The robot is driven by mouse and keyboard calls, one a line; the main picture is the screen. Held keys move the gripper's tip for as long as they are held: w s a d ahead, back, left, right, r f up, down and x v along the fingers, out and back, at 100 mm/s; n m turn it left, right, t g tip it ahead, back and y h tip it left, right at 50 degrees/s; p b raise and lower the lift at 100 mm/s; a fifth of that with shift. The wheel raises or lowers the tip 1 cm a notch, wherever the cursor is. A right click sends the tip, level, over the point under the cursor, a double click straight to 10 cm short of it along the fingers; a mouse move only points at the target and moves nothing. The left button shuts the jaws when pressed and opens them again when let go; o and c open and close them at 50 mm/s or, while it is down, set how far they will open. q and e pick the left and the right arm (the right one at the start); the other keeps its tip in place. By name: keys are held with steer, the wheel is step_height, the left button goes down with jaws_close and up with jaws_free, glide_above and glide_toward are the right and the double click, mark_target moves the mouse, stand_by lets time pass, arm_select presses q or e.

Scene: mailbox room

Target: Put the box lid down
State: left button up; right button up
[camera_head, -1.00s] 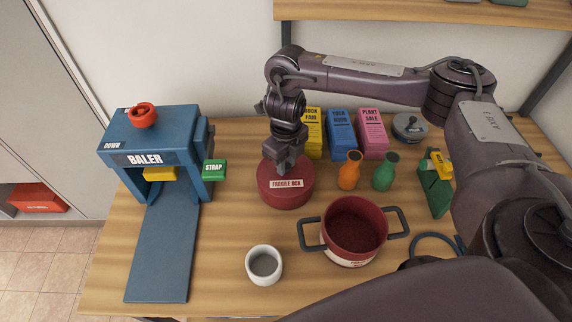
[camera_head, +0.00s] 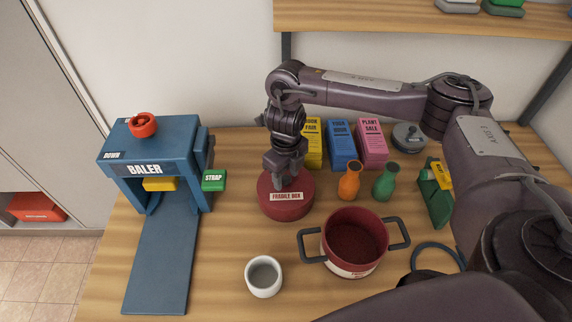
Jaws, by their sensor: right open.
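My left gripper is not in view.
A red pot (camera_head: 354,213) with two handles and a white cup (camera_head: 264,276) stand in front. An orange vase (camera_head: 349,182) and a green vase (camera_head: 386,183) are to the right. A blue baler (camera_head: 154,137) stands left. Cartons line the back.

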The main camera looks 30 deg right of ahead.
step_height(320, 180, up, 12)
steer(key=p, duration=0.1)
steer(key=shift+p, duration=0.3)
stand_by(0.6)
